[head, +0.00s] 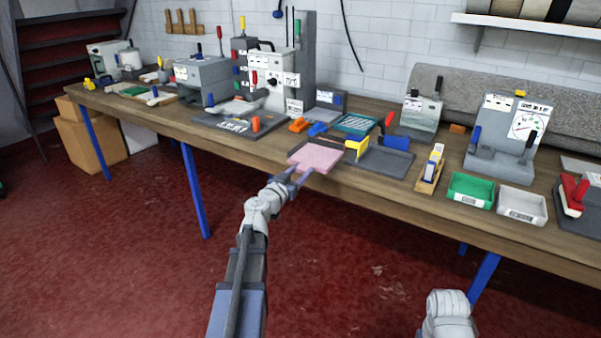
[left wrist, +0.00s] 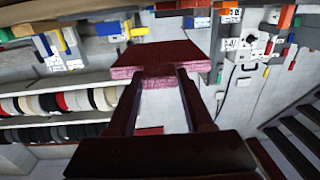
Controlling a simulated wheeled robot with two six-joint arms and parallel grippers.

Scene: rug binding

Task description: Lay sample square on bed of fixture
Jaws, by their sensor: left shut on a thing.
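My left gripper (head: 296,175) is shut on a pink sample square (head: 317,156), gripping its near edge. The square is held roughly flat at the bench's front edge; whether it touches anything below is unclear. In the left wrist view the square (left wrist: 165,55) shows dark red, pinched at the ends of the two fingers (left wrist: 163,85). Just right of and behind the square is a dark grey flat plate (head: 382,164), apparently the fixture bed, with a yellow block (head: 357,146) at its left and a red-handled lever (head: 387,125) behind. The square hides the plate's left part. My right gripper is out of view.
Right of the plate stand a wooden holder (head: 429,176), a green bin (head: 471,190) and a white bin (head: 522,205). A dial instrument (head: 507,138) stands behind the bins. Open floor lies in front.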

